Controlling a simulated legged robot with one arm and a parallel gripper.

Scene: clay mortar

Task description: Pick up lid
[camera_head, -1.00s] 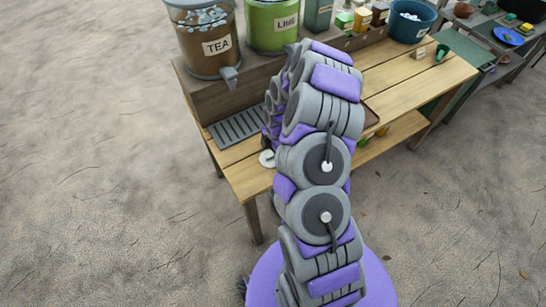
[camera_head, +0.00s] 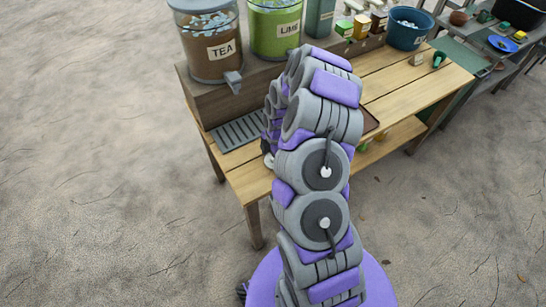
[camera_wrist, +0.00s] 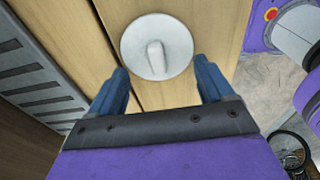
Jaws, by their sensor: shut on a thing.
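The lid is a round white disc with a raised handle (camera_wrist: 157,46), seen in the wrist view over the wooden table top. My gripper (camera_wrist: 160,68) has its two blue fingers at the near left and near right edges of the lid, shut on it by its rim. The handle stands free between and beyond the fingertips. In the head view my arm hides the gripper and most of the lid. I cannot tell how far the lid is above the boards.
The wooden table (camera_head: 395,85) carries a tea dispenser (camera_head: 210,45), a lime dispenser (camera_head: 274,28) and a grey slotted drip tray (camera_head: 238,131). The drip tray lies left of the lid in the wrist view (camera_wrist: 35,75). A blue bucket (camera_head: 408,30) stands at the back right.

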